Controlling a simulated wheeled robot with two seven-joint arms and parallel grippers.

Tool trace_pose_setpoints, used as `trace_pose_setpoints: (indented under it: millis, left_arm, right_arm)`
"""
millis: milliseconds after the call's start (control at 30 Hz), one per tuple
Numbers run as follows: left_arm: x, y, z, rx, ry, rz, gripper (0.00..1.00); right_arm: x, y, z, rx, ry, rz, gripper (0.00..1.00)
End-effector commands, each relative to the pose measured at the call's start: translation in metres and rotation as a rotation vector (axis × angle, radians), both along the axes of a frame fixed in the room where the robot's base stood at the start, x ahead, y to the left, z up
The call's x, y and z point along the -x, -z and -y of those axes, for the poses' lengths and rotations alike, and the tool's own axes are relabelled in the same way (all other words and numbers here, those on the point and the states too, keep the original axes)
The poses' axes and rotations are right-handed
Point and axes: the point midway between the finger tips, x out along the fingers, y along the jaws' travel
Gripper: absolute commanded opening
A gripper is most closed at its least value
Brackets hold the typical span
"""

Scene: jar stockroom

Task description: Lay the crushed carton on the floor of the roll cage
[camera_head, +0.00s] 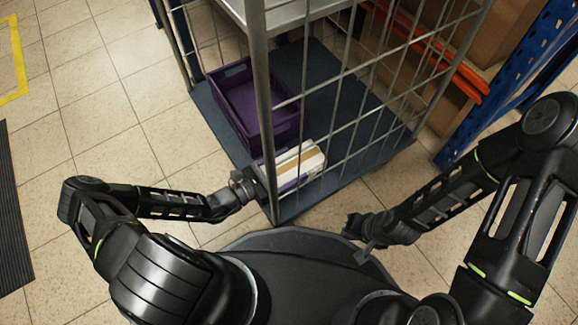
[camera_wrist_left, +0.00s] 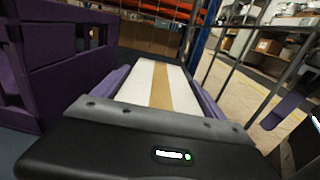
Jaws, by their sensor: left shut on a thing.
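The crushed carton (camera_head: 306,160) is white with a tan stripe along its top. It is inside the roll cage (camera_head: 262,100), at the near corner beside the purple crate. It also fills the middle of the left wrist view (camera_wrist_left: 152,84). My left gripper (camera_head: 256,184) reaches in at the near corner post and is shut on the carton's near end; its fingertips are partly hidden. The carton is low over the dark cage floor (camera_head: 340,110); I cannot tell whether it touches it. My right gripper (camera_head: 362,240) is outside the cage, low at the right, and its jaws are unclear.
A purple crate (camera_head: 222,82) stands on the cage floor, left of the carton, and also shows in the left wrist view (camera_wrist_left: 62,82). Wire mesh and posts surround the cage. A blue rack upright (camera_head: 470,140) stands at the right. Tiled floor (camera_head: 90,90) is open at the left.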

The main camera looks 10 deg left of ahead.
Motion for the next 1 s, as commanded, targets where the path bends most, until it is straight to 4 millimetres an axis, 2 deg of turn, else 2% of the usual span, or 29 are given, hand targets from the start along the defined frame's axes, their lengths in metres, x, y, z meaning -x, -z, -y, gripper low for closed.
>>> trace_pose_setpoints:
  millis: [133, 167, 367, 733, 867, 1000]
  left_arm:
    - [0.0, 0.003, 0.0, 0.0, 0.0, 0.0, 0.4]
    - [0.0, 0.002, 0.0, 0.0, 0.0, 0.0, 0.84]
    - [0.0, 0.002, 0.0, 0.0, 0.0, 0.0, 1.0]
    - [0.002, -0.001, -0.003, -0.001, -0.001, -0.001, 1.0]
    - [0.013, -0.002, -0.014, -0.002, -0.001, -0.001, 1.0]
    - [0.031, -0.003, -0.033, -0.004, -0.003, -0.001, 1.0]
  right_arm:
    - [0.0, 0.002, 0.0, 0.0, 0.0, 0.0, 0.0]
    - [0.0, 0.001, 0.0, 0.0, 0.0, 0.0, 0.0]
    - [0.0, 0.001, 0.0, 0.0, 0.0, 0.0, 0.0]
    - [0.001, -0.002, 0.0, 0.0, 0.0, -0.001, 0.0]
    - [0.001, -0.007, 0.0, 0.001, -0.001, -0.002, 0.0]
    - [0.003, -0.014, -0.001, 0.003, -0.002, -0.003, 0.0]
